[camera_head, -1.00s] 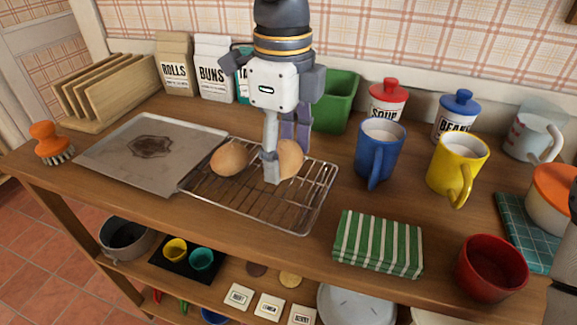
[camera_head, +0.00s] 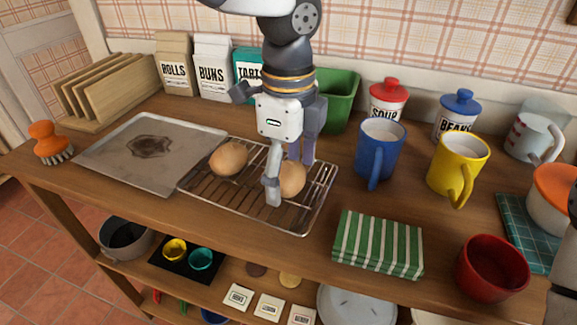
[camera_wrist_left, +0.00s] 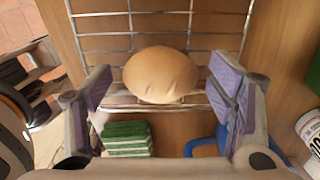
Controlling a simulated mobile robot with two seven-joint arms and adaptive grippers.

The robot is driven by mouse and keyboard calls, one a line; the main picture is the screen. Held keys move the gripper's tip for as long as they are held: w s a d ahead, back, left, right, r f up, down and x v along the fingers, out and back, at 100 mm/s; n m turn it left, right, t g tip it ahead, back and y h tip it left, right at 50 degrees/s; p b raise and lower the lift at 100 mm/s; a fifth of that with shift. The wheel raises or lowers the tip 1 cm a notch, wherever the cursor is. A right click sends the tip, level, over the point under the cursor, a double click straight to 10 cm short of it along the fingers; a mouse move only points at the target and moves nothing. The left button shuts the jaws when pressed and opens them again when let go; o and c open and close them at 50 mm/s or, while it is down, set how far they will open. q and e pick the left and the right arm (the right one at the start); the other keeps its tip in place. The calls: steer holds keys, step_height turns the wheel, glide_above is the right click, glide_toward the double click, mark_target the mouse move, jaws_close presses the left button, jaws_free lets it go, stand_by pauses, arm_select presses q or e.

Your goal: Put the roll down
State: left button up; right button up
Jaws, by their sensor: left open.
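One brown roll (camera_head: 292,180) is at the right part of the wire rack (camera_head: 240,202) and appears to rest on it. It also shows in the left wrist view (camera_wrist_left: 160,75). My left gripper (camera_head: 289,177) is open around it from above, with one finger on each side. The left wrist view shows a gap between the roll and each finger pad. The near finger partly covers the roll in the head view. A second roll (camera_head: 228,158) sits on the rack to the left.
A flat baking sheet (camera_head: 105,165) lies left of the rack. A green bin (camera_head: 340,98) stands behind. A blue mug (camera_head: 376,158), a yellow mug (camera_head: 452,160) and a striped green cloth (camera_head: 378,245) are to the right. Bare rack shows in front of both rolls.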

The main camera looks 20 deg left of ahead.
mark_target(288, 166)
arm_select(q)
step_height(288, 166, up, 12)
steer(key=shift+r, duration=0.2)
